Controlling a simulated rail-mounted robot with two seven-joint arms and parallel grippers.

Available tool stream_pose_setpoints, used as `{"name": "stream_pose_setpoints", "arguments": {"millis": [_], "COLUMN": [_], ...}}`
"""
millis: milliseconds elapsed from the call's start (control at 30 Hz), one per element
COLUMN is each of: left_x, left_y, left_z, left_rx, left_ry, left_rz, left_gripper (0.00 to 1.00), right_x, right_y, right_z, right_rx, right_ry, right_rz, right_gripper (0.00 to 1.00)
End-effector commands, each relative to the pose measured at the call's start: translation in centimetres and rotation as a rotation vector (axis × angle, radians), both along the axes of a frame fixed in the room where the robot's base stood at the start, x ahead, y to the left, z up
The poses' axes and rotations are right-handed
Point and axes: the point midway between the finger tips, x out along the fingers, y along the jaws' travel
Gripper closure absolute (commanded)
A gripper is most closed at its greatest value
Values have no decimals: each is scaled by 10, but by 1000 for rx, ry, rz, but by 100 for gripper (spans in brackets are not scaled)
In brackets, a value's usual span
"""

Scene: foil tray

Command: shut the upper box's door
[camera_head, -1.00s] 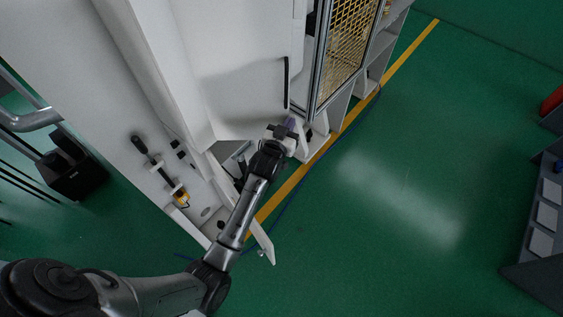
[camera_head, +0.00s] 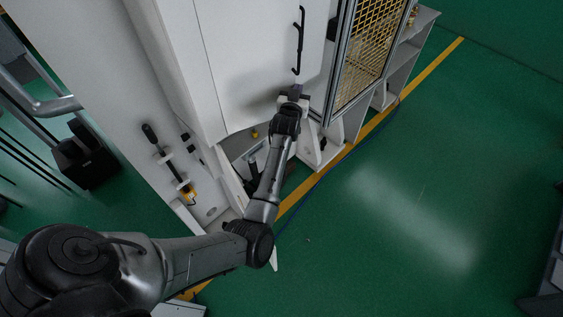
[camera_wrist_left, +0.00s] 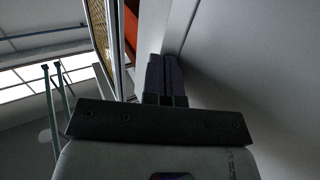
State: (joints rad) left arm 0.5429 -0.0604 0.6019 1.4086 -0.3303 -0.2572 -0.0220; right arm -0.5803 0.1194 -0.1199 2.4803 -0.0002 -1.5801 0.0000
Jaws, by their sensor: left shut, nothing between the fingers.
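The upper box's door is a large white panel (camera_head: 255,60) with a black bar handle (camera_head: 299,42) near its right edge, in the head view. I cannot tell whether it is fully shut. My left gripper (camera_head: 295,90) is at the door's lower right part, below the handle. Its fingers are shut and empty. In the left wrist view, the dark fingers (camera_wrist_left: 165,78) point along a pale grey surface (camera_wrist_left: 250,70), probably the door. The fingers are very close to it; contact is not clear. My right gripper is not in view.
Below the door is a recess with dark parts and a small yellow item (camera_head: 254,133). A yellow mesh guard (camera_head: 362,45) in a metal frame stands just right. A white side panel (camera_head: 180,165) holds tools. Green floor (camera_head: 400,200) is clear at right.

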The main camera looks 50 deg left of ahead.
Motion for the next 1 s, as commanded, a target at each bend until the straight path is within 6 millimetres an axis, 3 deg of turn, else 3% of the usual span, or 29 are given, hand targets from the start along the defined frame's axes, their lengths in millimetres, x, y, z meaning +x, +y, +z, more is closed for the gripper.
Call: {"name": "stream_pose_setpoints", "arguments": {"millis": [100, 500, 1000], "left_x": [5, 15, 17], "left_y": [19, 65, 83], "left_z": [-4, -2, 0], "left_rx": [5, 4, 1], "left_ry": [0, 0, 0], "left_rz": [2, 134, 132], "left_gripper": [100, 100, 100], "right_x": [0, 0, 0], "right_y": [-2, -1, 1], "right_z": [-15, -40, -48], "right_rx": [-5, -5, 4], "right_ry": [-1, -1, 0], "right_rz": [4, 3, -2], "right_gripper": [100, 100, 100]}}
